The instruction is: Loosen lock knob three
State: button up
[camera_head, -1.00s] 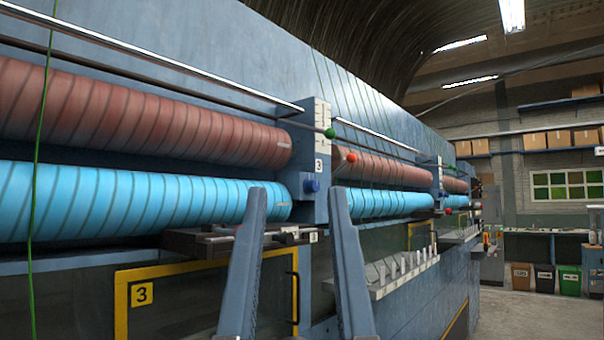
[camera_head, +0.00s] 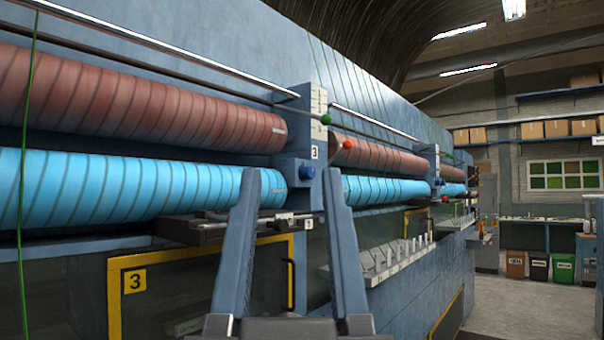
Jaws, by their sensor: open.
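A blue knob (camera_head: 306,172) sits on the blue-grey bracket (camera_head: 314,110) between two roller sections, below a white label (camera_head: 315,152) with the number 3. My gripper (camera_head: 291,178) is open and empty, its two blue-grey fingers pointing up from the bottom of the view. The knob appears in the gap between the fingertips, nearer the right one. I cannot tell how far beyond the fingertips it is, and I see no contact. The right finger hides part of the bracket.
Red rollers (camera_head: 130,105) and blue rollers (camera_head: 120,190) run along the machine. A green ball (camera_head: 326,119) and a red ball (camera_head: 347,145) stick out near the bracket. A yellow-framed panel (camera_head: 118,310) marked 3 is below left. The floor (camera_head: 520,310) at right is clear.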

aim_at(306, 172)
jog(key=i+l+u, duration=0.1)
jog(key=i+l, duration=0.45)
jog(key=l, duration=0.15)
jog(key=i+l+u, duration=0.15)
jog(key=i+l, duration=0.4)
jog(key=l, duration=0.15)
jog(key=i+l+u, duration=0.15)
jog(key=l, duration=0.25)
jog(key=i+l, duration=0.3)
jog(key=i+l+u, duration=0.15)
jog(key=l, duration=0.35)
jog(key=i+l+u, duration=0.1)
jog(key=i+l, duration=0.2)
jog(key=l, duration=0.15)
